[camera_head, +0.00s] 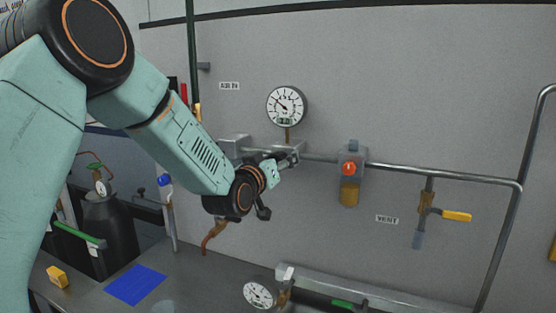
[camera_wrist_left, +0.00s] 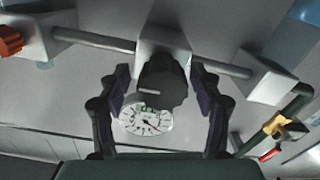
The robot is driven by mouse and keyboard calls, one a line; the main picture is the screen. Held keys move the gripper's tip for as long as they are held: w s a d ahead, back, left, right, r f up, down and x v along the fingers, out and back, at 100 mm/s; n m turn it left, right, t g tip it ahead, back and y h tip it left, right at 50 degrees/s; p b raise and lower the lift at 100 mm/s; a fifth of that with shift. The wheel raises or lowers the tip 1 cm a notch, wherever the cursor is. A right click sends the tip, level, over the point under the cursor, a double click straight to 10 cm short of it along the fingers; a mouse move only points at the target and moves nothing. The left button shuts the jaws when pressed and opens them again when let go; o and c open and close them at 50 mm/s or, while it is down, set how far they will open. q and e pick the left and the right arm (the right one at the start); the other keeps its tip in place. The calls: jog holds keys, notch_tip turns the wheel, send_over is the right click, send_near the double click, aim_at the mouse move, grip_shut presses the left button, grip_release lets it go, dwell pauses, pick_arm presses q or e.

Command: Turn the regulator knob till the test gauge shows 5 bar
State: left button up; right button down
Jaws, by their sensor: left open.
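The black regulator knob (camera_wrist_left: 163,84) projects from a grey block on the wall pipe, with a pale mark on its face. My left gripper (camera_wrist_left: 160,76) is open, its two fingers on either side of the knob; I cannot tell whether they touch it. In the head view my left gripper (camera_head: 284,165) is at the regulator block and hides the knob. A round white gauge (camera_head: 286,106) is above it, its needle pointing to the upper left; its numbers are too small to read. A second gauge (camera_head: 259,294) is low at the bench. I cannot tell which is the test gauge. My right gripper is not in view.
A red-knobbed unit (camera_head: 349,169) sits on the pipe to the right, then a yellow-handled vent valve (camera_head: 455,215). A blue mat (camera_head: 135,285) and a yellow block (camera_head: 57,277) lie on the bench at left. The wall between the regulator and the bench is mostly clear.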

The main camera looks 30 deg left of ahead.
pick_arm(q)
jog(key=shift+s+a+r, duration=0.1)
jog(key=shift+s+r, duration=0.1)
jog(key=shift+s, duration=0.2)
jog(key=shift+a, duration=0.1)
jog(key=shift+c, duration=0.6)
jog(key=shift+w+f, duration=0.25)
jog(key=shift+w, duration=0.15)
jog(key=c, duration=1.1)
jog(key=shift+o, duration=0.2)
jog(key=m, duration=0.6)
jog(key=shift+d, duration=0.2)
jog(key=m, duration=0.5)
jog(key=shift+d+m, duration=0.1)
jog(key=shift+m, duration=0.2)
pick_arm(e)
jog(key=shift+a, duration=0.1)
pick_arm(q)
jog(key=shift+f, duration=0.1)
